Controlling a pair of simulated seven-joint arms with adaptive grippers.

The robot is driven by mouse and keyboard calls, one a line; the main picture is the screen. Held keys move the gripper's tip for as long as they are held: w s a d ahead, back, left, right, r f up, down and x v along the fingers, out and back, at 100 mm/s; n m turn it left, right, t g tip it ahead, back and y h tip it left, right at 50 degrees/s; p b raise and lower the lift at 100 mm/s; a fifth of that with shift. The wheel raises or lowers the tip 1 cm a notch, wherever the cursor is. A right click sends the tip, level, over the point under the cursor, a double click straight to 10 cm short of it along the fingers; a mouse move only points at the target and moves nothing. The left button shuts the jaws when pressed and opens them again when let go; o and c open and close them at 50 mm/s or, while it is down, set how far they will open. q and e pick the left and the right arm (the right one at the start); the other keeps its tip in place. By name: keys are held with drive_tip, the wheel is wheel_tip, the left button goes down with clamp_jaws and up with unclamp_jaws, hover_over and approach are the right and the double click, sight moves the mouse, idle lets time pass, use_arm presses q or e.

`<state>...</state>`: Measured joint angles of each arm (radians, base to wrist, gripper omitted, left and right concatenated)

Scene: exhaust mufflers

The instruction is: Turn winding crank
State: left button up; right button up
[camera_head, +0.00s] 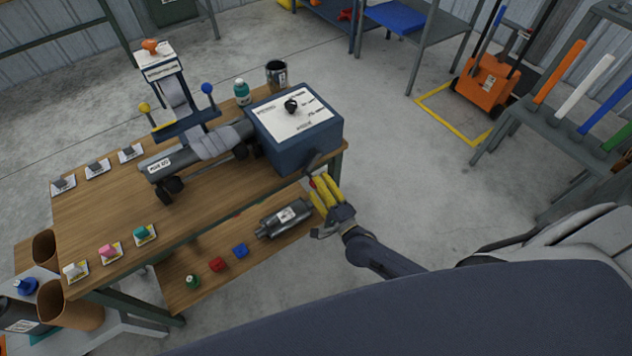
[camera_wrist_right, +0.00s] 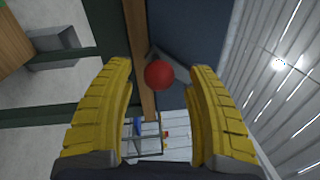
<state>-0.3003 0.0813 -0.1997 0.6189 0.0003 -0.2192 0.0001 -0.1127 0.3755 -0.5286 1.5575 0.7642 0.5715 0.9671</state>
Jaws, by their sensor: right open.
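The winding crank shows in the right wrist view as a round red knob (camera_wrist_right: 159,75) on a dark grey arm. In the head view the crank (camera_head: 313,166) is at the right end of the blue winding box (camera_head: 292,148), partly hidden by my gripper. My right gripper (camera_head: 322,190) has yellow fingers and is at the table's right edge, just below the crank. In the right wrist view my right gripper (camera_wrist_right: 160,95) is open, with the red knob between and beyond its fingertips. I cannot tell whether a finger touches it. My left gripper is not in view.
The wooden workbench (camera_head: 110,205) carries a grey muffler tube (camera_head: 195,150) and several small tagged items. A lower shelf holds a second muffler (camera_head: 284,217) and coloured blocks. The floor right of the bench is free; an orange cart (camera_head: 488,82) stands farther back.

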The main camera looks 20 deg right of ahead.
drive_tip(key=v, duration=1)
drive_tip(key=shift+s, duration=0.25)
idle(1.2)
